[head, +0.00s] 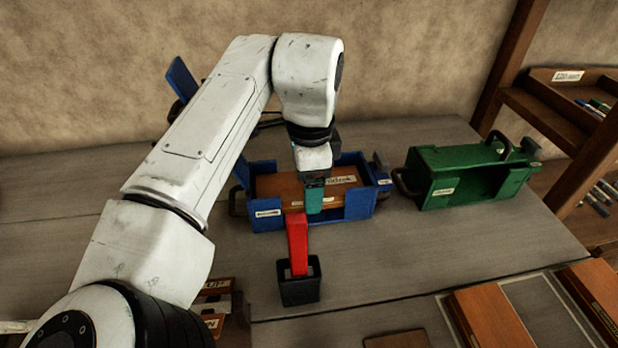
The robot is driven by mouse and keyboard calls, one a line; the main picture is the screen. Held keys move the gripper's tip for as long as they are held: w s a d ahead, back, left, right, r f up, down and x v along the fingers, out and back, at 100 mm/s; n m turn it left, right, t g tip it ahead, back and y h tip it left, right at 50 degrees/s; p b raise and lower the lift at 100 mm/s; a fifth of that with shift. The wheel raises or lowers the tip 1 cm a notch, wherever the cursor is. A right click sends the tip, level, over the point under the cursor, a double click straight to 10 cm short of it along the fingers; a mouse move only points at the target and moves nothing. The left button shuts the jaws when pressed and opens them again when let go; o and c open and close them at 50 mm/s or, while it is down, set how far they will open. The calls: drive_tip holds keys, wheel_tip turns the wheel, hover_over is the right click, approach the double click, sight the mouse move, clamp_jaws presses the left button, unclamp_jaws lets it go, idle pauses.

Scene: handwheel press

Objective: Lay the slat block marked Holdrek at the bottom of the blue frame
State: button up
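The blue frame (357,204) stands on the bench, with small labels on its front and right end. A brown slat block (277,189) lies inside it, low between the walls. A white label on the block is partly covered by my gripper; the visible end seems to read "drek". My gripper (314,207) points down at the frame's front side, its teal finger in front of the block. The far finger is hidden, so I cannot tell whether it is open or grips the block.
A red-handled thing (297,244) stands in a black holder (300,288) before the frame. A green frame (470,178) stands to the right. More brown blocks (492,322) lie at the lower right. A wooden shelf (545,115) borders the right; bench between the frames is clear.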

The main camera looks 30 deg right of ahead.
drive_tip(key=shift+f+p, duration=0.35)
drive_tip(key=shift+f, duration=0.3)
idle(1.2)
drive_tip(key=shift+p, duration=0.4)
idle(0.5)
drive_tip(key=o, duration=1.3)
wheel_tip(320, 180, up, 7)
drive_tip(key=p, duration=0.6)
drive_tip(key=shift+p, duration=0.35)
